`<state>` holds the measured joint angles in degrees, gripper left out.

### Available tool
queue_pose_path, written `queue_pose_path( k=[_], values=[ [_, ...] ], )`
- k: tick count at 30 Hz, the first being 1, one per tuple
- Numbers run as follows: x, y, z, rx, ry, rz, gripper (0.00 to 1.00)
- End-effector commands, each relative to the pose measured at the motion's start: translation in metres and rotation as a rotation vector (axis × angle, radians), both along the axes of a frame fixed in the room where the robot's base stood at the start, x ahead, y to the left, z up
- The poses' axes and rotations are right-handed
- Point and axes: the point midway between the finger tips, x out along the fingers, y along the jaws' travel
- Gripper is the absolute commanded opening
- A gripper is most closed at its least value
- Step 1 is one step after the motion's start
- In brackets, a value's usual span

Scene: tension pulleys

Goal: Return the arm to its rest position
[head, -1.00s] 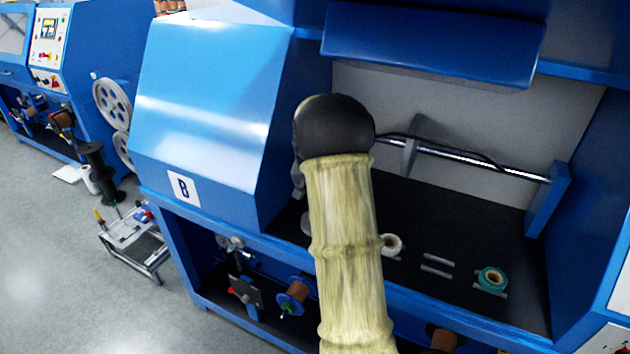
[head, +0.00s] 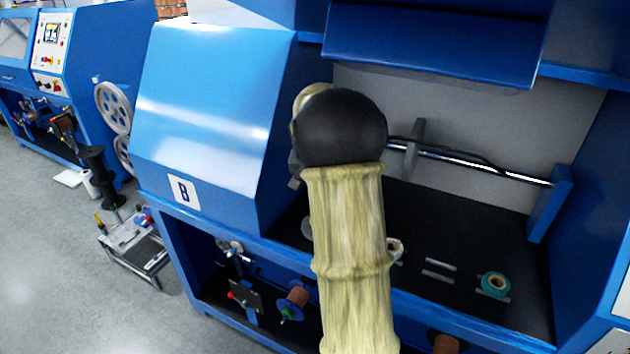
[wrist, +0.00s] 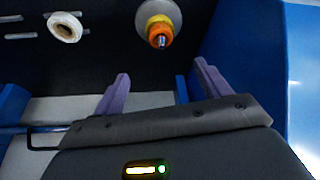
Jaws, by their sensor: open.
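My arm, in a beige sleeve with a black joint, rises through the middle of the head view in front of the machine marked B. It hides my gripper there. In the wrist view my gripper (wrist: 160,82) shows two purple fingers spread wide apart with nothing between them. Beyond the fingertips, a pale round piece with an orange and yellow centre (wrist: 160,32) stands on the dark surface. A white roll (wrist: 66,27) lies to its left, apart from the fingers. The white roll is partly hidden by my arm in the head view (head: 397,249).
A teal roll (head: 495,284) sits at the right of the dark machine bed (head: 450,225). A steel rod (head: 470,160) with a grey disc crosses the recess. The blue hood (head: 215,110) stands left and a blue wall closes the right. A small cart (head: 135,240) stands on open floor.

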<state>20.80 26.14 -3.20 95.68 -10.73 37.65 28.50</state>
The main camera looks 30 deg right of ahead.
Motion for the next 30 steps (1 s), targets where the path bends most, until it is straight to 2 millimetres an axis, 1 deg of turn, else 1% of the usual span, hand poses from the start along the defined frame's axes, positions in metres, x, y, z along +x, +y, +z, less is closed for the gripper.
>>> queue_pose_path(
  k=[8,11,14,17,18,20,21,23,24,26,27,30],
  values=[
    [0.0,0.001,0.0,0.001,0.001,0.002,0.76],
    [-0.004,0.011,-0.002,0.006,0.006,0.026,0.76],
    [-0.014,0.038,-0.005,0.016,0.018,0.089,0.76],
    [-0.033,0.076,-0.011,0.029,0.037,0.188,0.76],
    [-0.043,0.094,-0.014,0.035,0.046,0.235,0.76],
    [-0.06,0.119,-0.019,0.043,0.059,0.305,0.76],
    [-0.072,0.135,-0.023,0.047,0.067,0.35,0.76],
    [-0.091,0.157,-0.028,0.052,0.081,0.419,0.76],
    [-0.105,0.171,-0.031,0.056,0.089,0.463,0.76],
    [-0.127,0.191,-0.037,0.059,0.102,0.532,0.76],
    [-0.142,0.203,-0.041,0.06,0.111,0.576,0.76],
    [-0.179,0.228,-0.05,0.062,0.131,0.677,0.76]
  ],
)
